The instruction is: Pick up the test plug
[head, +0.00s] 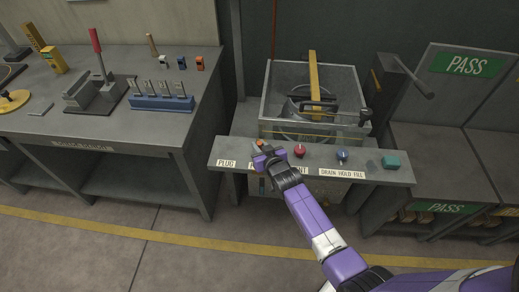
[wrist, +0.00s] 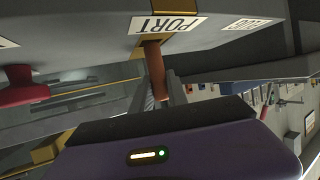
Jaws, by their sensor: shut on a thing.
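An orange-brown cylindrical plug (wrist: 155,70) stands between my gripper's fingers in the wrist view, just beside the upside-down PORT label. I take it to be the test plug. In the head view only a small orange bit of it (head: 257,144) shows at the tip of my gripper (head: 263,150), above the grey shelf (head: 370,160). My gripper (wrist: 161,88) is shut on the plug. The fingers hide part of it, and I cannot tell whether its far end touches the shelf.
A red knob (head: 299,151), a blue knob (head: 342,154) and a green button (head: 390,162) sit on the shelf to the right of my gripper. A clear-walled tank (head: 355,98) stands behind. A workbench (head: 30,122) with tools is at left.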

